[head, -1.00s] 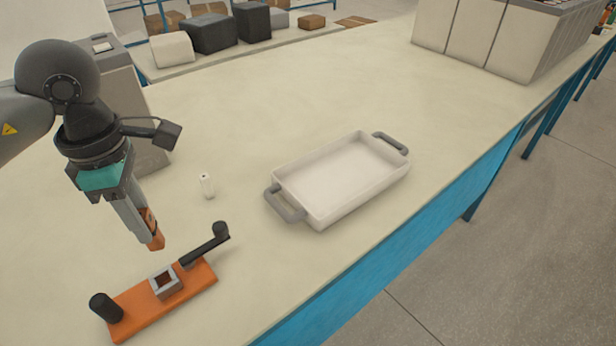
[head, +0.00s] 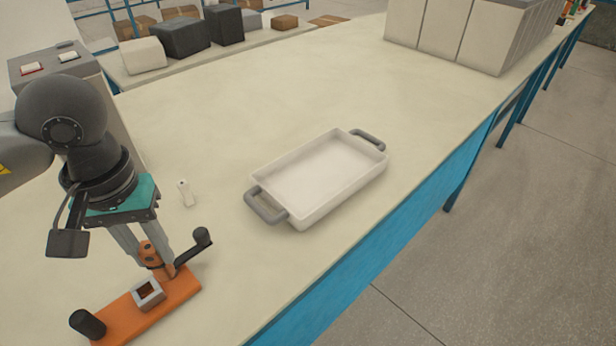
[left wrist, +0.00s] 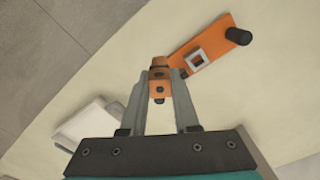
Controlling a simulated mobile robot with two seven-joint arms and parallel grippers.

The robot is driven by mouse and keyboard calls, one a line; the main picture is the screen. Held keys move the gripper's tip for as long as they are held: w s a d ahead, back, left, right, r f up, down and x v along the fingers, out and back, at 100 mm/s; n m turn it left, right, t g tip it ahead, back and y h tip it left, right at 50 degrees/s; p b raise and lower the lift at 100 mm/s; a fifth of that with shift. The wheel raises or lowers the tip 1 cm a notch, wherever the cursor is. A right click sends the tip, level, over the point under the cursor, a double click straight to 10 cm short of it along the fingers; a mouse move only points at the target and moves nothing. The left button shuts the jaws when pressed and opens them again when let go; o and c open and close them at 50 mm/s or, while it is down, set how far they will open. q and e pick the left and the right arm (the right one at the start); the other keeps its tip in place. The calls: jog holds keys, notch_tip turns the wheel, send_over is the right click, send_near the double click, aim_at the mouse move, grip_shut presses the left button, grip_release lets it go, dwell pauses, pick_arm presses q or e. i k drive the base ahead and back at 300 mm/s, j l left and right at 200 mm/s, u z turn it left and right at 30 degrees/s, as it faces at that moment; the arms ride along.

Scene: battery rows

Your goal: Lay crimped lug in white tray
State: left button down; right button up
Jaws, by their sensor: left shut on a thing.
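My left gripper (head: 153,260) is shut on the crimped lug (head: 151,254), an orange-copper piece. In the left wrist view the lug (left wrist: 159,84) sits between the two grey fingers, its end sticking out past the tips. In the head view the gripper hangs over the orange crimping fixture, close to its black lever; I cannot tell the exact height. The white tray (head: 312,180) lies to the right on the bench, empty, with grey handles at both ends. It also shows at the left of the left wrist view (left wrist: 92,126). My right gripper is not in view.
The orange fixture (head: 128,316) has a grey square socket (head: 148,293), a black knob (head: 88,324) and a black lever (head: 195,247). The bench between fixture and tray is clear.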

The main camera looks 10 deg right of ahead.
aim_at(321, 177)
jog(key=i+l+z, duration=0.1)
jog(key=z, duration=0.95)
jog(key=i+z, duration=0.1)
jog(key=i, duration=0.65)
